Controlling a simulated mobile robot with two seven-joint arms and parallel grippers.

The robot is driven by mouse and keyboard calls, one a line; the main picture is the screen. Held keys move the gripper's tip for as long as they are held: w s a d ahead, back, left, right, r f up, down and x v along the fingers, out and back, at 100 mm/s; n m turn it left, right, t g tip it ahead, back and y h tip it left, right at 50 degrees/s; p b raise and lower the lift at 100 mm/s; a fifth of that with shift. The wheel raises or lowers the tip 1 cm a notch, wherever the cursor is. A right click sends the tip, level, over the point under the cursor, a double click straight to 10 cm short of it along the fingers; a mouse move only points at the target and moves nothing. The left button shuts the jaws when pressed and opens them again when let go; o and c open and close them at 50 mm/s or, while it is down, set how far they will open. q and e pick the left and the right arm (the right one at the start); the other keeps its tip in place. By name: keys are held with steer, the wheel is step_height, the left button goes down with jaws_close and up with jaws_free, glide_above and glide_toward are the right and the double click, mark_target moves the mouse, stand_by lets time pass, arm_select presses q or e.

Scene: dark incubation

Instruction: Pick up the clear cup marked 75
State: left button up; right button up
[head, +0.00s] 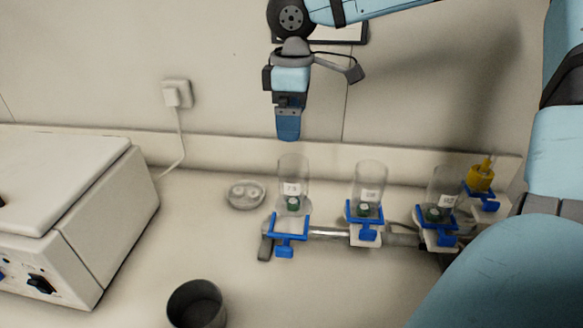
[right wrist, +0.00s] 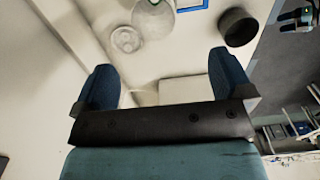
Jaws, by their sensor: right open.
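The clear cup marked 75 (head: 293,172) stands upright at the left end of a row of cups, with a small green thing inside near its bottom. A blue clamp (head: 289,222) sits at its base. My right gripper (head: 288,137) points down just above the cup's rim, apart from it. In the right wrist view its two fingers (right wrist: 162,62) are spread with nothing between them. There a clear cup (right wrist: 153,18), which looks like the same one, shows at the top edge, beyond the fingertips. My left gripper is not in view.
Two more clear cups (head: 369,183) (head: 443,190) stand in blue clamps along a metal rail (head: 330,233), with a yellow item (head: 481,177) behind. A round clear dish (head: 245,195) lies left of the cup. A dark open container (head: 197,303) is in front; a white machine (head: 75,200) fills the left.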

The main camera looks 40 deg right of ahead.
mark_target(294, 162)
step_height(294, 162, down, 8)
steer(key=shift+d+f+b, duration=0.1)
steer(key=shift+f+b, duration=0.1)
steer(key=shift+b, duration=0.3)
steer(key=f, duration=0.5)
steer(key=shift+w+d+f, duration=0.15)
steer(key=shift+w+d, duration=0.1)
steer(key=shift+d, duration=0.1)
steer(key=c, duration=1)
steer(key=shift+c, duration=0.2)
